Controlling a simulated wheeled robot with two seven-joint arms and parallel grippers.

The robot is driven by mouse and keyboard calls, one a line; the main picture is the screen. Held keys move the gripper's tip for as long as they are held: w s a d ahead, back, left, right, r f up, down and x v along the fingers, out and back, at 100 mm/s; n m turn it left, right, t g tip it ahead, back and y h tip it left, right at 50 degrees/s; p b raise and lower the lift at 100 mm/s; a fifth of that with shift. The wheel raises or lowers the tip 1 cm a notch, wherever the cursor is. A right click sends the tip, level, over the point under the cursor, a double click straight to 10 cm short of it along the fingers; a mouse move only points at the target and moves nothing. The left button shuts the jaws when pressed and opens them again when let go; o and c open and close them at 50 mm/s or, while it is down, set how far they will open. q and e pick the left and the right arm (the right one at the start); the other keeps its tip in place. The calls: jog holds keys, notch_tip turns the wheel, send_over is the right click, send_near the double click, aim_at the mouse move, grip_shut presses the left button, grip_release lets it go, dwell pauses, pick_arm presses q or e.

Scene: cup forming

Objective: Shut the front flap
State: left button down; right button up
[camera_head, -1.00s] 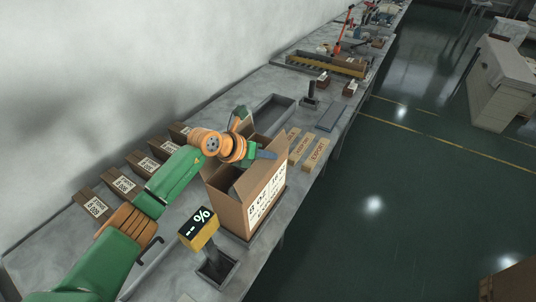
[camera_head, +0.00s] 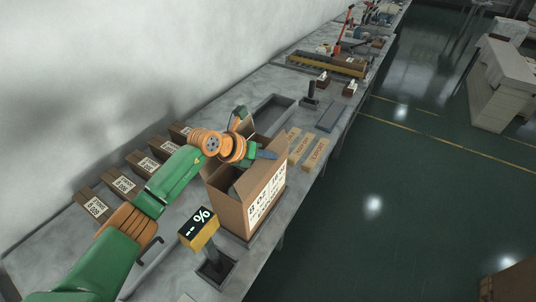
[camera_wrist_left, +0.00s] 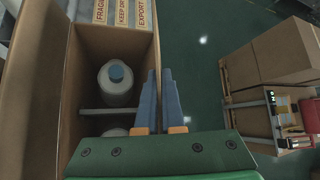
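An open brown carton (camera_head: 233,213) stands at the bench's front edge, with a printed label on the side facing the aisle. A flap stands up at the carton's far end (camera_head: 243,124). A brown panel (camera_wrist_left: 30,95) runs along the opening's left side. My left gripper (camera_head: 268,154) is over the carton's top. Its blue fingers (camera_wrist_left: 160,76) are slightly apart at the opening's right edge, with nothing seen held. I cannot tell whether they touch cardboard. My right gripper is out of view.
A percent display (camera_head: 199,229) stands close in front of the carton. Yellow packages (camera_head: 316,154) lie just beyond it, near a grey tray (camera_head: 274,113). Several small labelled boxes (camera_head: 123,184) line the wall side.

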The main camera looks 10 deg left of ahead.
pick_arm(q)
jog(key=n+h+b, duration=0.1)
jog(key=b, duration=0.2)
jog(key=a+h+b, duration=0.1)
jog(key=h+b, duration=0.1)
jog(key=b, duration=0.1)
jog(key=f+n+h+b, duration=0.1)
jog(key=b, duration=0.2)
jog(key=shift+w+a+n+g+b, duration=0.2)
jog(key=shift+w+n+g+b, duration=0.1)
jog(key=shift+g+b, duration=0.1)
jog(key=c, duration=1)
grip_release()
jog(key=shift+f, duration=0.1)
jog(key=shift+c, duration=0.2)
